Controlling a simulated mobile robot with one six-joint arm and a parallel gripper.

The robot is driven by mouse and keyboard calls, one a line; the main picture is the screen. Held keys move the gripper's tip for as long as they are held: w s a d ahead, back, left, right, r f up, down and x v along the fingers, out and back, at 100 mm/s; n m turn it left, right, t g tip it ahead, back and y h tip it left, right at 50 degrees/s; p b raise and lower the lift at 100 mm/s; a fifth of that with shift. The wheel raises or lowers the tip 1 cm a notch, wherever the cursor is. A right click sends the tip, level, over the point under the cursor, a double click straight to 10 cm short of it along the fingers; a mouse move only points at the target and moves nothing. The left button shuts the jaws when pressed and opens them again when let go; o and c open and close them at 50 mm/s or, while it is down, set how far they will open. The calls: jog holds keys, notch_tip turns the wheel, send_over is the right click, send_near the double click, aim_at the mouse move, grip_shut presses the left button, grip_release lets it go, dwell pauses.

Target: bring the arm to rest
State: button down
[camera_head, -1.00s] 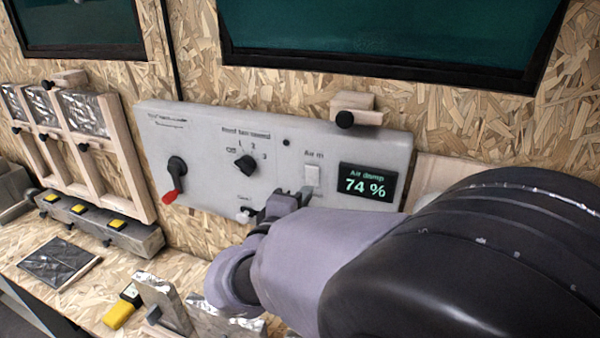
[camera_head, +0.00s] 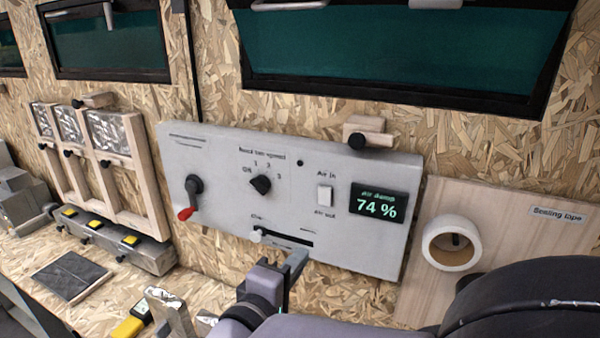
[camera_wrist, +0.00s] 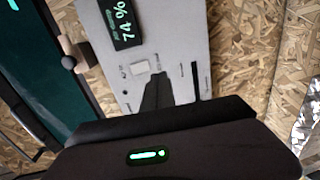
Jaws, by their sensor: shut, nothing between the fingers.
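My gripper (camera_head: 293,268) is in front of the lower part of the grey control panel (camera_head: 225,215), below the slider slot. Its fingers are shut with nothing between them. In the wrist view my gripper (camera_wrist: 157,85) points at the panel (camera_wrist: 185,45), close to the white rocker switch (camera_wrist: 140,67). I cannot tell whether the fingertips touch the panel. The panel carries a red-tipped crank (camera_head: 190,197), a black fan knob (camera_head: 261,184), the white switch (camera_head: 324,196), a white slider knob (camera_head: 258,234) at the slot's left end, and a display (camera_head: 377,204) reading 74 %.
A roll of sealing tape (camera_head: 451,243) hangs on a wooden board at the right. Wooden frames (camera_head: 105,160) and a block with yellow buttons (camera_head: 118,246) stand at the left. A dark tile (camera_head: 70,276) and a yellow tool (camera_head: 130,325) lie on the bench.

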jog(key=s+d+f+m+g+b, duration=0.2)
jog(key=s+d+f+m+g, duration=0.1)
jog(key=d, duration=0.3)
jog(key=s+d+f+m+g+h+b, duration=0.1)
jog(key=s+d+f+m+g, duration=0.25)
jog(key=d, duration=0.25)
jog(key=s+d+f+m+g+b, duration=0.2)
jog(key=s+d+f+g, duration=0.15)
jog(key=d, duration=0.25)
jog(key=s+a+f+m+g+y+b, duration=0.25)
jog(key=s+f+m+y, duration=0.35)
jog(key=s, duration=0.3)
jog(key=a+m+t+y, duration=0.1)
jog(key=a+r+m+t+y+b, duration=0.1)
jog(key=a, duration=0.1)
jog(key=w+a+r+m+t+y, duration=0.1)
jog(key=shift+a+r+y+b, duration=0.1)
jog(key=shift+a+y+b, duration=0.2)
jog(key=shift+b, duration=0.05)
